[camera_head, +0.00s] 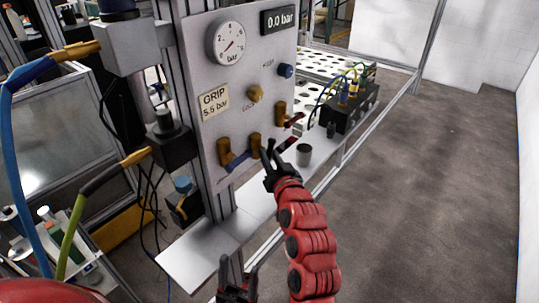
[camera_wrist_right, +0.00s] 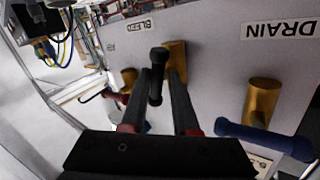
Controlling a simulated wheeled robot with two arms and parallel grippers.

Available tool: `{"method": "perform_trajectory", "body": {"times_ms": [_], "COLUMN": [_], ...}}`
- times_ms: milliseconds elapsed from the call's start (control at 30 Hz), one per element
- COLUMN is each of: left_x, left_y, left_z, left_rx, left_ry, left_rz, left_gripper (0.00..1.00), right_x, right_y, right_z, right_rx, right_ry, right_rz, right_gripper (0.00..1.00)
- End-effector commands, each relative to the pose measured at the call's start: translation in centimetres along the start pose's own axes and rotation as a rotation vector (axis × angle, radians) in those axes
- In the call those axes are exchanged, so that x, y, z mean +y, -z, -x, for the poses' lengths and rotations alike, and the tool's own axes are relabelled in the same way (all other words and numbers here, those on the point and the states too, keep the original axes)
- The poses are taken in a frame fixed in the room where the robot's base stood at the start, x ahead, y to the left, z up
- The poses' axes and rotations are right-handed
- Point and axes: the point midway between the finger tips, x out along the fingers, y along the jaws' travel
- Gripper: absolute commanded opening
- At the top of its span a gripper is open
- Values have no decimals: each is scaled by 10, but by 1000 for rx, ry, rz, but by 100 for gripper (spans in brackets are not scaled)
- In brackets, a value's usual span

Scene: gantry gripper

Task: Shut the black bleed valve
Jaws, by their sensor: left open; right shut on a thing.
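The bleed valve has a brass body (camera_wrist_right: 176,62) on the grey panel, near a BLEED label (camera_wrist_right: 134,24) that appears upside down in the right wrist view. Its black handle (camera_wrist_right: 157,72) lies between the dark fingers of my right gripper (camera_wrist_right: 162,100), which is shut on it. In the head view my right gripper (camera_head: 271,166) is at the panel's lower right, partly covering this handle. The exact handle angle is hard to tell. My left gripper (camera_head: 237,287) is open and empty at the bottom of the head view, below the white shelf.
A drain valve with a blue handle (camera_wrist_right: 262,138) sits beside the bleed valve. A red-handled valve (camera_wrist_right: 117,97) is on the other side. The panel carries a gauge (camera_head: 226,43) and a 0.0 bar display (camera_head: 277,19). A grey cup (camera_head: 304,154) stands on the shelf.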

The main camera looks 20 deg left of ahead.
Motion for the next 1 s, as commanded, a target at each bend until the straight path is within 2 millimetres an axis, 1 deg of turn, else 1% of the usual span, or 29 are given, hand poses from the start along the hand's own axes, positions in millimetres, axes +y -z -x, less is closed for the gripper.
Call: {"method": "perform_trajectory", "body": {"times_ms": [33, 300, 1000], "left_x": [0, -1, -3], "left_y": [1, 4, 10], "left_z": [-6, -23, -57], "left_rx": [0, 0, 0], "left_ry": [0, 0, 0], "left_rz": [0, 0, 0], "left_gripper": [61, 61, 61], "right_x": [0, 0, 4], "right_y": [4, 9, 14], "right_z": [0, 0, -1], "right_rx": [-17, -149, -515], "right_ry": [-5, -29, -96], "right_rz": [-28, -224, -766], "right_gripper": [0, 0, 0]}}
